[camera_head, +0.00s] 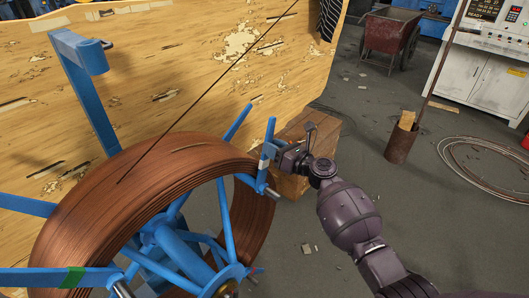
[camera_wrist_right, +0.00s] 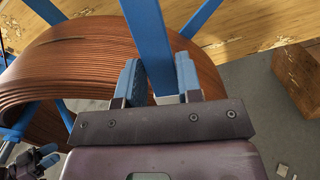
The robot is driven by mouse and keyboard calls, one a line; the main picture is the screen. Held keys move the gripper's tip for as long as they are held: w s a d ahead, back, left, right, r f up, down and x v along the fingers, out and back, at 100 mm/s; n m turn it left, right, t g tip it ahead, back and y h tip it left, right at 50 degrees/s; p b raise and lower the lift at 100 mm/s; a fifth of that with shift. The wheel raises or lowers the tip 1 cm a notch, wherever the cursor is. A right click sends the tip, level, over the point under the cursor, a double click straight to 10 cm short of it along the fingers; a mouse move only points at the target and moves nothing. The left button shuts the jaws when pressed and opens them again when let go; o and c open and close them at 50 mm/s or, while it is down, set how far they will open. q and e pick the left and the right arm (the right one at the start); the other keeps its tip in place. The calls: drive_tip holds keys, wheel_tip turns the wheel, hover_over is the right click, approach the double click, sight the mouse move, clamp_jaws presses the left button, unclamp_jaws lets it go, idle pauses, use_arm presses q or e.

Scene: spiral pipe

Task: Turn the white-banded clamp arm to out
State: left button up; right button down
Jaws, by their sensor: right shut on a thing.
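The white-banded clamp arm (camera_head: 270,130) is a blue bar at the right rim of a copper-brown coil (camera_head: 110,195). It stands nearly upright, and a small pale band shows low on it. My right gripper (camera_head: 271,151) is shut on this bar. In the right wrist view the blue bar (camera_wrist_right: 150,45) runs up between the two fingers of my right gripper (camera_wrist_right: 158,82), with a bit of white by the right finger; the fingers hide its lower part. At the lower left of that view, a dark part with blue pads (camera_wrist_right: 42,156) looks like my left gripper; its jaw state is unclear.
Blue spokes and a hub (camera_head: 233,272) fill the coil's middle. Another blue arm with a green band (camera_head: 73,278) is at the lower left. A wooden crate (camera_head: 315,130) stands just behind my right gripper. A worn wooden board (camera_head: 180,60) rises behind the coil.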

drive_tip(key=w+d+f+m+b, duration=0.2)
drive_tip(key=w+d+f+m, duration=0.4)
drive_tip(key=m, duration=0.3)
drive_tip(key=shift+w+d+f+b, duration=0.35)
drive_tip(key=shift+d+f, duration=0.05)
drive_tip(key=shift+f, duration=0.35)
drive_tip(key=c, duration=0.8)
unclamp_jaws()
